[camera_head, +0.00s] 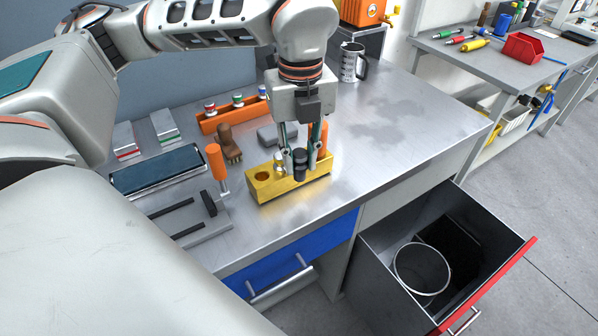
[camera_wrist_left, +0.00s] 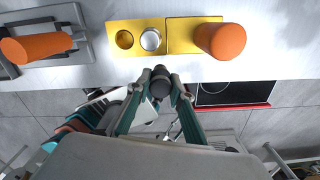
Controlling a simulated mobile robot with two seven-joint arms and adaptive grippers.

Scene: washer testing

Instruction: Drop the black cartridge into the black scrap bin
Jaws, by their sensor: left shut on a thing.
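My left gripper (camera_head: 301,158) is shut on the black cartridge (camera_head: 300,163). It holds the cartridge at the near side of a yellow block (camera_head: 290,188). The wrist view shows the dark cartridge (camera_wrist_left: 160,77) between the fingertips (camera_wrist_left: 160,88), apart from the yellow block in the picture. The block has one empty round hole and a silver cartridge (camera_head: 280,162) in another. An open drawer (camera_head: 374,254) at lower right holds a dark, square-looking bin (camera_head: 458,238) and a round, light-rimmed container (camera_head: 420,272). The gripper hides part of the block. My right gripper is not in view.
An orange-handled tool (camera_head: 214,160) stands left of the block, and an orange rack (camera_head: 230,116) is behind it. A metal mug (camera_head: 350,62) stands at the back. The bench's right side is clear. The drawer's red front edge (camera_head: 485,287) juts over the floor.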

